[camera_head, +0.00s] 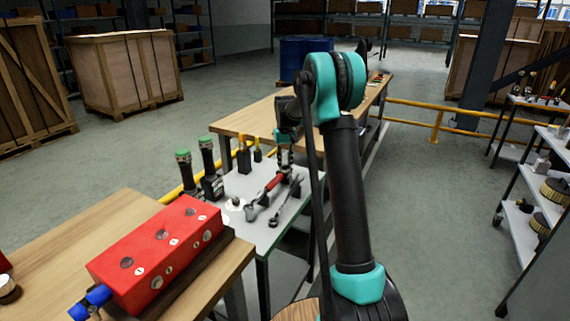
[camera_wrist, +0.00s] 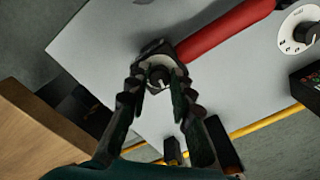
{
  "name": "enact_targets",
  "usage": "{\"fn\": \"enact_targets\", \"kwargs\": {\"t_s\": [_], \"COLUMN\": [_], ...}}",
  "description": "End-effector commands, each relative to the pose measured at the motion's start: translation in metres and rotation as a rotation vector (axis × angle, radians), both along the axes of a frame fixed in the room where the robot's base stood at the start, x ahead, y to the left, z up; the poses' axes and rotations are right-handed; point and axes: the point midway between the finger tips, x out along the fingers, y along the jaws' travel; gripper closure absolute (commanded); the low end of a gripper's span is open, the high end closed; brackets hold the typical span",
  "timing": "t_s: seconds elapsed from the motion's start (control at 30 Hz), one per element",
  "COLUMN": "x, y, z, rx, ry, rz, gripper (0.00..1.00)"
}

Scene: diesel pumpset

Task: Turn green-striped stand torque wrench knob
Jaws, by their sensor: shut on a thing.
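The torque wrench has a long red handle (camera_wrist: 225,30) and a dark square head, and lies on the grey table. It also shows in the head view (camera_head: 272,182). A round dark knob (camera_wrist: 158,74) sits on a light ring at the wrench's head. My gripper (camera_wrist: 157,82) is shut on this knob, one finger at each side. In the head view my gripper (camera_head: 286,157) reaches down over the far end of the wrench, and my arm hides part of the table. I cannot make out a green stripe on the wrench.
A white dial (camera_wrist: 300,30) lies near the handle. Other wrenches (camera_head: 284,202) lie in front on the grey table (camera_head: 262,236). Two green-topped dark tools (camera_head: 207,155) stand at the left. A red block (camera_head: 155,255) lies on the near wooden table. A yellow rail (camera_head: 420,112) runs behind.

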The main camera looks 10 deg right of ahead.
Motion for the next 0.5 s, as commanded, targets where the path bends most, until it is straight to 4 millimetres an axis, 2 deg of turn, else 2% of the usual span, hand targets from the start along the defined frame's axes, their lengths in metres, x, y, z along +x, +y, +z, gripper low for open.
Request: {"fn": "enact_targets", "kwargs": {"t_s": [0.23, 0.5], "x": [0.0001, 0.0001], "y": [0.0003, 0.0003], "z": [0.0002, 0.0002], "rx": [0.0, 0.0], "ry": [0.0, 0.0], "rz": [-0.104, -0.14], "gripper": [1.0, 1.0]}}
